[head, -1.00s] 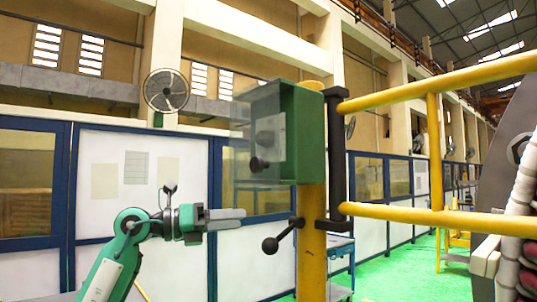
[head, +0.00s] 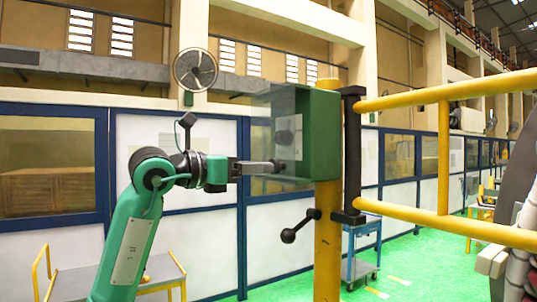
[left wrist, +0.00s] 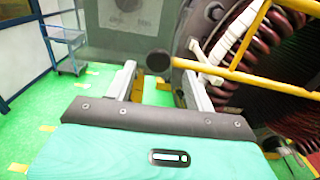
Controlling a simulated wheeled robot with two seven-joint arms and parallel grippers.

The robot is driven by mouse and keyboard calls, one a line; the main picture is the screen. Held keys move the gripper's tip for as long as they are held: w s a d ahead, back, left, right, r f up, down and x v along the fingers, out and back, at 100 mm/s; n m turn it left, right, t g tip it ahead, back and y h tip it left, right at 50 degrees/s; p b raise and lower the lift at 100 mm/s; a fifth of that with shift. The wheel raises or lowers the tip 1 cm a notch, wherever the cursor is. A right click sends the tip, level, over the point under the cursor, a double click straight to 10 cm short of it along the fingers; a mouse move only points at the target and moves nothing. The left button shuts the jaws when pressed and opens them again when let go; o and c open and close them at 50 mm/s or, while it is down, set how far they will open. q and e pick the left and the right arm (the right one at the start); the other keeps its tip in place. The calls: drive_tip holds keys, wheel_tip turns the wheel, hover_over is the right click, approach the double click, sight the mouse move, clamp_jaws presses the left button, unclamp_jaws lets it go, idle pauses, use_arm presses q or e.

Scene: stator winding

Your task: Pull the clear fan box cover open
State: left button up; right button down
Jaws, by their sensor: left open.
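The green fan box (head: 318,135) is fixed near the top of a yellow post. Its clear cover (head: 272,112) is on the box's left side, and also shows as a grey see-through panel in the left wrist view (left wrist: 105,42). My right gripper is in neither view.
A black lever with a ball end (head: 289,236) sticks out from the yellow post (head: 328,245) below the box. A yellow rail gate (head: 444,150) extends right. A large coil machine (left wrist: 240,70) stands right in the wrist view. A blue cart (head: 362,245) stands behind.

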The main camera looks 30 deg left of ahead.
use_arm(q)
drive_tip(key=p+x, duration=0.1)
drive_tip(key=x, duration=0.3)
drive_tip(key=shift+w, duration=0.15)
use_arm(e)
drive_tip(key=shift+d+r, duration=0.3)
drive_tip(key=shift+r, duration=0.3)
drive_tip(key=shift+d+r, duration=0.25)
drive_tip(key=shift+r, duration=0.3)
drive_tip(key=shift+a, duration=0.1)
use_arm(q)
drive_tip(key=shift+c, duration=0.2)
drive_tip(key=shift+a, duration=0.1)
drive_tip(key=c, duration=1.1)
drive_tip(key=shift+f, duration=0.1)
clamp_jaws()
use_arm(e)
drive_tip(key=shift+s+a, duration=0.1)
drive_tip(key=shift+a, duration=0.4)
